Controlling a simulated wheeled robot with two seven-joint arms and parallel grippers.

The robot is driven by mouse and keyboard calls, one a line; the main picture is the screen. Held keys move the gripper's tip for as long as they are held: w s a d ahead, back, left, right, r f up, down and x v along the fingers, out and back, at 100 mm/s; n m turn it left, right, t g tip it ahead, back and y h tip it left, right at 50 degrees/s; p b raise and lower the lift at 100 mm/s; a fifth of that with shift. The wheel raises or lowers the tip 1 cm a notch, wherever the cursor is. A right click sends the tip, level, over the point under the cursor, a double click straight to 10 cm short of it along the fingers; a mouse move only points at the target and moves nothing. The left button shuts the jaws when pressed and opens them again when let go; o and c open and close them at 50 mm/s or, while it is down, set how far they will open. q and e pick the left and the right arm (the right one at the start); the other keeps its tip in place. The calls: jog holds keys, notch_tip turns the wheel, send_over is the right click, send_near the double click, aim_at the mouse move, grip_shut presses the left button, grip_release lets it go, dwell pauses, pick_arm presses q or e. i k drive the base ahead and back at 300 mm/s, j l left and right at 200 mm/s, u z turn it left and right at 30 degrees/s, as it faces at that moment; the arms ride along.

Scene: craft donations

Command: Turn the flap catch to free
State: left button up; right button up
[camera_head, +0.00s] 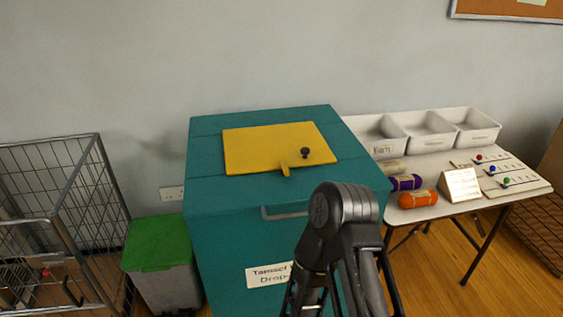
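A yellow flap (255,148) lies flat on top of the teal drop box (220,215). A small yellow catch (285,168) sits at the flap's front edge and points toward the front of the box, across that edge. A dark round knob (305,153) stands on the flap, right of and behind the catch. One of my arms rises in front of the box at the lower middle, its bent joint below and right of the catch and apart from it in the picture. It hides part of the box front and its label (268,275). Neither gripper's fingers can be made out.
A grey handle (284,214) is on the box front. A green-lidded bin (160,245) and wire cage (60,195) stand left. On the right, a table (440,208) holds white trays (430,145), purple yarn (405,182), orange yarn (418,199) and a card (461,185).

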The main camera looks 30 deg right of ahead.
aim_at(285, 168)
jog(key=z, duration=1.35)
